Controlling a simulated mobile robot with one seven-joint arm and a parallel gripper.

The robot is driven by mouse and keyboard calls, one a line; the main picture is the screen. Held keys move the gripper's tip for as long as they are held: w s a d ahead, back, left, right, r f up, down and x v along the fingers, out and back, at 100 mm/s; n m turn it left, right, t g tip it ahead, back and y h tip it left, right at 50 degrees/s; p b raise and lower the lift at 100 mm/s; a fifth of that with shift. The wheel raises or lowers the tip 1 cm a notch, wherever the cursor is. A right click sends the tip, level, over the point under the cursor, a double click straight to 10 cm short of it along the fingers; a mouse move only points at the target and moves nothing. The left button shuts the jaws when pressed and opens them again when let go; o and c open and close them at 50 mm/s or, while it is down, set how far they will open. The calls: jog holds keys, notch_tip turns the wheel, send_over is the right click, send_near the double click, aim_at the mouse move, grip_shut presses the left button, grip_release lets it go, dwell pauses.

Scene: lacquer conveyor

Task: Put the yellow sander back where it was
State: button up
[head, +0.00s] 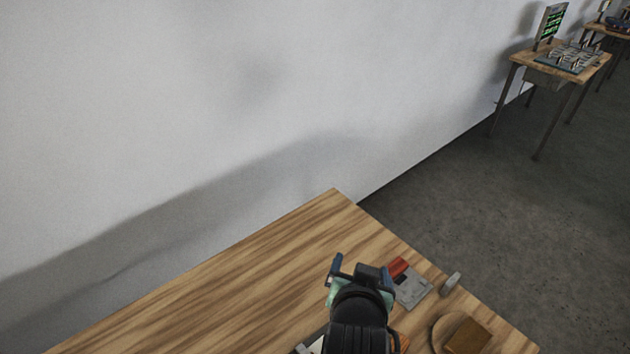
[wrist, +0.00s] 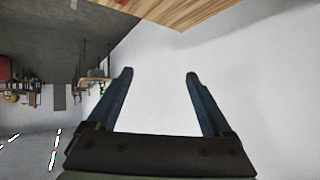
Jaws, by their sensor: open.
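No yellow sander can be made out in either view. My gripper (head: 360,268) is over the wooden table (head: 240,285) in the head view, with its blue fingers apart. The wrist view shows the two blue fingers of the gripper (wrist: 159,74) spread wide with nothing between them, against a pale wall. My arm hides part of the table below and behind the gripper.
A grey tool with a red part (head: 410,287), a small grey piece (head: 451,283) and a round wooden item bearing a brown block (head: 470,334) lie right of my gripper. The table's left part is clear. A wall (head: 150,120) stands behind; another table (head: 535,63) is far right.

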jog(key=w+a+r+n+t, duration=0.1)
jog(key=w+r+t, duration=0.15)
jog(key=r, duration=0.65)
jog(key=w+a+r+t, duration=0.2)
jog(key=r+t, duration=0.1)
jog(key=r, duration=0.7)
jog(key=s+a+r+n+t, duration=0.1)
jog(key=s+r+t, duration=0.2)
jog(key=r, duration=0.7)
jog(key=s+a+r+n+t+y, duration=0.1)
jog(key=s+r+t, duration=0.3)
jog(key=r, duration=0.7)
jog(key=s+a+r+n+t+y, duration=0.1)
jog(key=s+a+r+t, duration=0.2)
jog(key=s+r, duration=0.4)
notch_tip(320, 180, up, 4)
jog(key=shift+a+f+t, duration=0.15)
jog(key=shift+a+t, duration=0.1)
jog(key=shift+t, duration=0.3)
jog(key=shift+s, duration=0.1)
